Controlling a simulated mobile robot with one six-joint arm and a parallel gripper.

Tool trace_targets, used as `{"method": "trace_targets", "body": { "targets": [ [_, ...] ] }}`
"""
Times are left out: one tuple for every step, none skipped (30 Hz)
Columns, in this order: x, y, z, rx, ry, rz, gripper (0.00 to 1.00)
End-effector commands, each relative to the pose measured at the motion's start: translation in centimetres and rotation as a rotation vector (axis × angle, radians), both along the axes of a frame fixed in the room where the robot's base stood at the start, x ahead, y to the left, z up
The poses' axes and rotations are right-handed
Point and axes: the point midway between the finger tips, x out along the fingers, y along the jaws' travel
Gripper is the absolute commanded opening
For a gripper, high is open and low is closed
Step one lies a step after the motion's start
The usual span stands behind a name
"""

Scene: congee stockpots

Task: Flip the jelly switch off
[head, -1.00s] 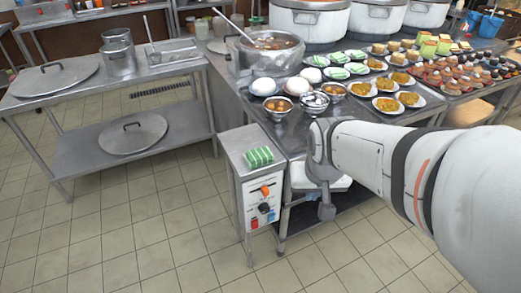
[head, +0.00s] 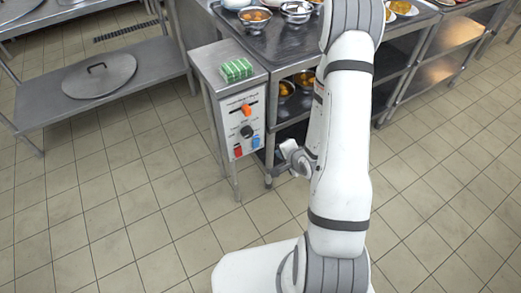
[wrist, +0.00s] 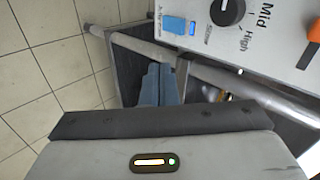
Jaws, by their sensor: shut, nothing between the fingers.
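A white control panel (head: 232,133) is on the front of a small steel cabinet. It carries an orange slider (head: 246,107), a black knob (head: 247,131), a red switch (head: 238,152) and a blue switch (head: 255,142). I cannot read which switch is the jelly one. The wrist view shows the blue switch (wrist: 174,25) beside a small lit blue light, the knob (wrist: 228,10) marked Mid and High, and part of the slider (wrist: 314,30). My gripper (head: 290,152) is right of the panel, apart from it. Its fingers (wrist: 160,85) are shut and empty.
A green-and-white striped block (head: 236,69) sits on the cabinet top. A steel counter with bowls (head: 297,12) and shelves stands right of the cabinet. A table leg bar (wrist: 150,47) runs near my fingers. Tiled floor in front is clear.

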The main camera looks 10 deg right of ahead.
Motion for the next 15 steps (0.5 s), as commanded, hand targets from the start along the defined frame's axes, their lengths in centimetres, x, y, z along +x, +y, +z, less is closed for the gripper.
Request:
{"method": "trace_targets", "body": {
  "targets": [
    [-0.31, 0.19, -1.19, 0.036, -0.003, -0.016, 0.0],
    [-0.39, 0.28, -1.46, 0.055, -0.007, -0.024, 0.0],
    [-0.45, 0.38, -1.71, 0.075, -0.013, -0.035, 0.0],
    [-0.5, 0.45, -1.86, 0.086, -0.015, -0.04, 0.0],
    [-0.51, 0.49, -1.91, 0.093, -0.018, -0.044, 0.0],
    [-0.54, 0.53, -1.96, 0.101, -0.021, -0.046, 0.0],
    [-0.55, 0.56, -1.96, 0.104, -0.021, -0.047, 0.0],
    [-0.54, 0.57, -1.96, 0.106, -0.023, -0.048, 0.0],
    [-0.53, 0.58, -1.91, 0.107, -0.022, -0.049, 0.0],
    [-0.53, 0.57, -1.89, 0.106, -0.023, -0.048, 0.0],
    [-0.52, 0.58, -1.88, 0.106, -0.023, -0.048, 0.0],
    [-0.52, 0.58, -1.88, 0.105, -0.023, -0.047, 0.0],
    [-0.52, 0.59, -1.89, 0.105, -0.023, -0.047, 0.0],
    [-0.52, 0.59, -1.88, 0.105, -0.022, -0.047, 0.0],
    [-0.51, 0.59, -1.88, 0.104, -0.022, -0.047, 0.0]
  ]
}}
